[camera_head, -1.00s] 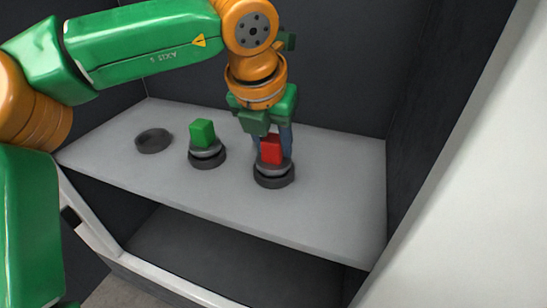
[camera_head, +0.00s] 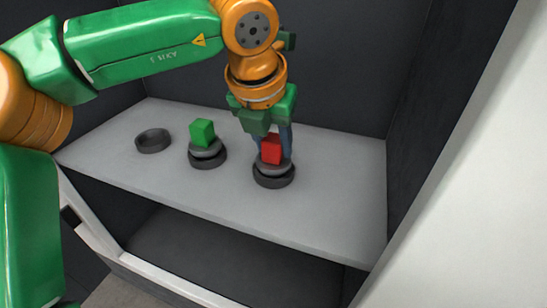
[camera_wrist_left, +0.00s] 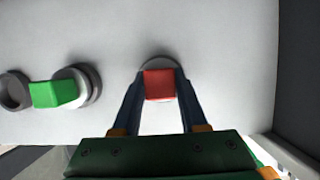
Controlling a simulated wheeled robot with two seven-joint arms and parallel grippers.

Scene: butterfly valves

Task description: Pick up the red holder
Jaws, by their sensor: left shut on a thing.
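The red holder (camera_head: 271,150) has a red block top on a round grey base. It stands upright at a dark ring (camera_head: 274,181) on the shelf. My left gripper (camera_head: 272,145) comes down from above and is shut on the red block, one finger on each side. In the left wrist view the red holder (camera_wrist_left: 159,84) sits between the two fingertips (camera_wrist_left: 160,90). I cannot tell whether its base is lifted off the ring. My right gripper is not in view.
A green holder (camera_head: 202,133) stands in a dark ring to the left of the red one. An empty dark ring (camera_head: 153,141) lies farther left. The grey shelf (camera_head: 335,190) is bare to the right, with dark walls behind and at the right.

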